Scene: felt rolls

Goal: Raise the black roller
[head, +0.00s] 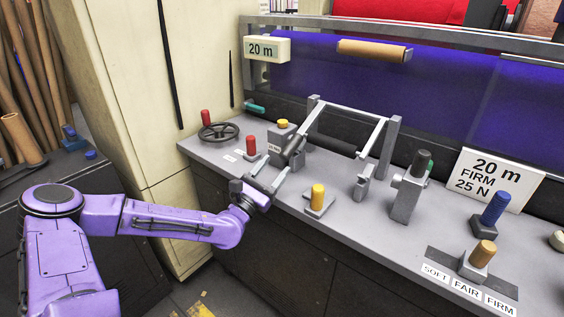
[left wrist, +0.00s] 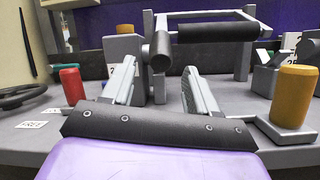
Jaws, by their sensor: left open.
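The black roller (head: 332,146) lies across a grey metal frame (head: 391,140) on the bench; in the left wrist view it (left wrist: 217,33) shows upper right. A dark cylindrical grip (head: 293,146) sits at the frame's left side, at the lower end of a grey bar. In the left wrist view this grip (left wrist: 160,50) points toward me, just beyond and above the gap between my fingers. My left gripper (head: 268,180) is open and empty over the bench's front edge, apart from the grip; its fingers also show in the left wrist view (left wrist: 158,88). My right gripper is not in view.
A red knob (head: 251,145) stands left of the left gripper and a yellow knob (head: 318,197) right of it. A black handwheel (head: 218,132) is farther left. A grey lever block (head: 411,190) and a sign (head: 490,178) reading "20 m FIRM 25 N" stand right.

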